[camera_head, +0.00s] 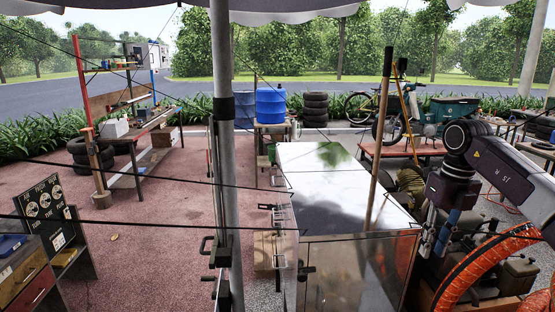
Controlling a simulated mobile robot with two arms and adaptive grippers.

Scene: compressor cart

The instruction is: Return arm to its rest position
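My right arm comes in from the right edge, with its large dark joint high and its forearm bent down. My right gripper (434,246) hangs at the lower end, pointing down, just right of the glossy metal cabinet (335,185) and left of the orange hose (478,262). Its fingertips are small and dark against the machinery, so I cannot tell whether they are apart or whether they touch anything. The compressor machinery (497,278) sits below and right of the gripper, partly hidden by the hose and my arm. My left gripper is not in view.
A grey pole (226,130) rises left of the cabinet, and a thin wooden pole (380,130) stands beyond it. A workbench (150,128), tires (88,154) and blue barrels (270,105) stand farther back. Drawers (25,275) are at lower left. Reddish ground (150,230) is open between.

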